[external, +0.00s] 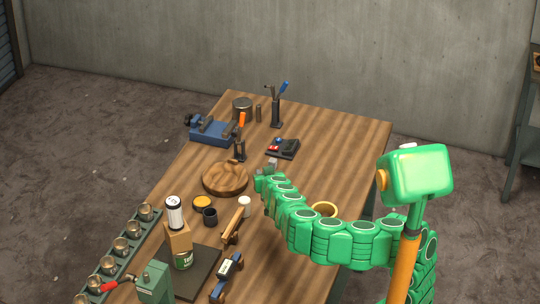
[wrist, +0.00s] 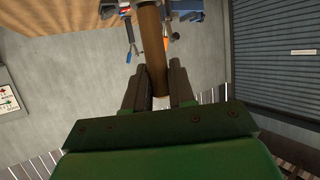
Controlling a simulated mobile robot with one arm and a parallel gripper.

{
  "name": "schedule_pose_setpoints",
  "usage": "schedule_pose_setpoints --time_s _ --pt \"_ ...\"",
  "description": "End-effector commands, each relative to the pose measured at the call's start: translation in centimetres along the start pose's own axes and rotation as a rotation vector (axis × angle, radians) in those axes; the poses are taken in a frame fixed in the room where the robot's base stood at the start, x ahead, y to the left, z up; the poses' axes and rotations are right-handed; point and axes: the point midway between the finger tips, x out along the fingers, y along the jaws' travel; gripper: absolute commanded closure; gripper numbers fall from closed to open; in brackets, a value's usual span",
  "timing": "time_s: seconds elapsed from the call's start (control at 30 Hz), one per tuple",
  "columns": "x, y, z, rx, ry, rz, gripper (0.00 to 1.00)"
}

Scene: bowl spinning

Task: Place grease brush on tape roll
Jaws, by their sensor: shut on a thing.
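My gripper (external: 268,172) is over the middle of the table, to the right of the round wooden board. In the wrist view my gripper (wrist: 154,88) is shut on a brown, rod-like handle, which I take to be the grease brush (wrist: 151,40). The handle stands between the two dark fingers and runs out past the top edge. The brush's bristle end is not clear in either view, and my arm hides most of it in the external view. A yellow ring, likely the tape roll (external: 323,205), lies on the table behind my arm, partly hidden by it.
The table's far right corner is clear.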

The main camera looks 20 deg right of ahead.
Motion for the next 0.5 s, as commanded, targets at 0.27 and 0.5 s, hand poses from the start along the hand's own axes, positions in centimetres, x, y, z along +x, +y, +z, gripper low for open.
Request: schedule_pose_setpoints --time_s 0.27,0.5 --pt "-0.9 6.9 -0.9 0.113 -0.001 0.268 1.0" --pt "-2.6 13.0 -2.6 0.21 -0.001 0.501 1.0"
